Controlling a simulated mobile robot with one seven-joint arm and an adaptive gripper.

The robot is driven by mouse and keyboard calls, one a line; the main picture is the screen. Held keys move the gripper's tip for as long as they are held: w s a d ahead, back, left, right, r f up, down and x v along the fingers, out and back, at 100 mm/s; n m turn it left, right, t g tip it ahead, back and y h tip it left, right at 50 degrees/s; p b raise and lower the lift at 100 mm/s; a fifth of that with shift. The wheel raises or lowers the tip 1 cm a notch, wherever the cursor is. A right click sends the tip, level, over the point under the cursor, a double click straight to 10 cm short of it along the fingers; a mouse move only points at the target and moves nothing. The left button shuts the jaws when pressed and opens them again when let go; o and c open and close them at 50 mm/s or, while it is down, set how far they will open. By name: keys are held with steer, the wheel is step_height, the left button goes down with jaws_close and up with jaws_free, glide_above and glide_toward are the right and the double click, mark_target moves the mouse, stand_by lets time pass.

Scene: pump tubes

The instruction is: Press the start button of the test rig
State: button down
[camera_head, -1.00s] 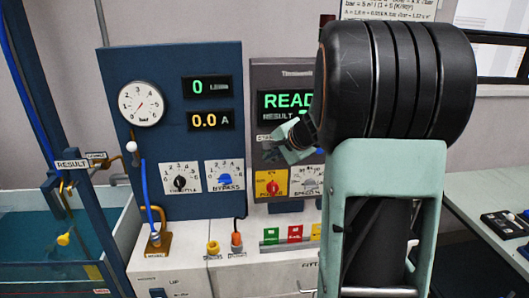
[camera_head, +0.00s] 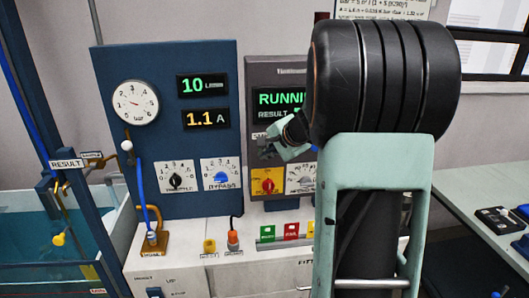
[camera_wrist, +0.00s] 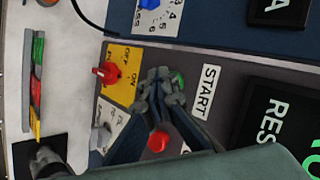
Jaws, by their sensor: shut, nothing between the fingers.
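The test rig's dark panel (camera_head: 256,215) stands behind my arm, and its display (camera_head: 279,99) shows green letters starting "RUNNI", the rest hidden by my arm. In the wrist view, the green start button (camera_wrist: 179,77) sits beside the START label (camera_wrist: 208,91), partly hidden by my fingertips. My gripper (camera_wrist: 160,88) is shut and empty, its tips over or right beside that button; whether they touch it I cannot tell. My gripper also shows in the head view (camera_head: 267,148), in front of the panel above the yellow switch plate.
A red button (camera_wrist: 158,141) lies close to my fingers. A red rotary switch (camera_wrist: 105,73) sits on a yellow OFF/ON plate. The blue panel (camera_head: 205,145) holds a gauge (camera_head: 134,102) and readouts of 10 and 1.1 A. A water tank (camera_head: 40,235) stands left.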

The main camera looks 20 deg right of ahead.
steer(key=shift+w+d, duration=0.1)
steer(key=shift+w, duration=0.15)
stand_by(0.4)
steer(key=shift+w+d+r, duration=0.1)
steer(key=shift+r, duration=0.15)
steer(key=shift+f+b, duration=0.15)
steer(key=shift+b, duration=0.4)
steer(key=shift+s, duration=0.2)
steer(key=s, duration=0.1)
steer(key=s+a+b, duration=0.1)
steer(key=s, duration=0.1)
steer(key=s+b, duration=0.1)
steer(key=s, duration=0.1)
steer(key=shift+s+a+f, duration=0.2)
steer(key=shift+s+a, duration=0.05)
steer(key=shift+a, duration=0.1)
stand_by(0.6)
